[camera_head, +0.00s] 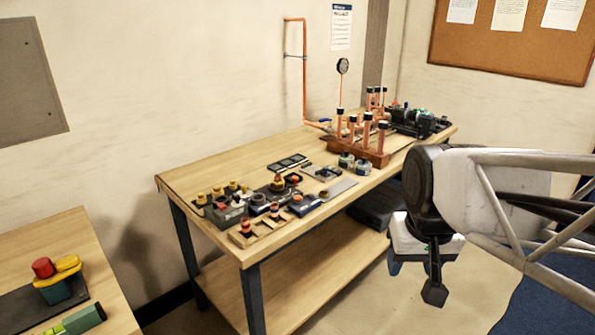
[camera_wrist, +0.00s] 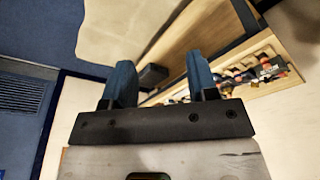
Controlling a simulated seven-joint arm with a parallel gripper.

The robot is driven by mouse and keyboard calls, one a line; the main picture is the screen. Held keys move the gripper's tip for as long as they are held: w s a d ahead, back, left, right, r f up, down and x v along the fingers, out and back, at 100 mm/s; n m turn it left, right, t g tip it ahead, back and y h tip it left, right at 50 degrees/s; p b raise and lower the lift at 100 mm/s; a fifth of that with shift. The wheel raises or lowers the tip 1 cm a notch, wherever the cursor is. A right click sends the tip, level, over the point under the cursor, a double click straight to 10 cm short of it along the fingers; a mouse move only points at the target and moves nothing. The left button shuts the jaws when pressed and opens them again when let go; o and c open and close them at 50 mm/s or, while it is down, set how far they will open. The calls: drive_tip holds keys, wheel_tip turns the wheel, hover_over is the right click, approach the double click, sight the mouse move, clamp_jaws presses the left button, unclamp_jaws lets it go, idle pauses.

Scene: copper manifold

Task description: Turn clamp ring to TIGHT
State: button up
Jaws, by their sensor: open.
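The copper manifold (camera_head: 368,147) stands on a wooden base near the far end of the long workbench, with several upright copper pipes capped in black. I cannot make out which part is the clamp ring, or any TIGHT mark, at this size. My gripper (camera_head: 416,279) hangs in front of the bench, off its right front side and clear of it. In the wrist view its two blue fingers (camera_wrist: 160,68) are apart with nothing between them.
The workbench (camera_head: 205,170) carries several small fixtures with red and yellow knobs (camera_head: 232,190) at its near end. Dark green equipment (camera_head: 420,121) sits at the far end. A second wooden table (camera_head: 85,240) stands at the lower left. Open floor lies before the bench.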

drive_tip(key=w+a+r, duration=0.2)
drive_tip(key=w, duration=0.7)
drive_tip(key=w+a+r, duration=0.1)
drive_tip(key=w+r, duration=0.2)
drive_tip(key=w, duration=0.6)
drive_tip(key=g, duration=0.2)
hover_over(295, 177)
wheel_tip(295, 177, down, 15)
drive_tip(key=shift+s+d+f, duration=0.15)
drive_tip(key=shift+f, duration=0.05)
drive_tip(key=shift+w+f, duration=0.25)
drive_tip(key=shift+f, duration=0.1)
drive_tip(key=shift+f, duration=3.8)
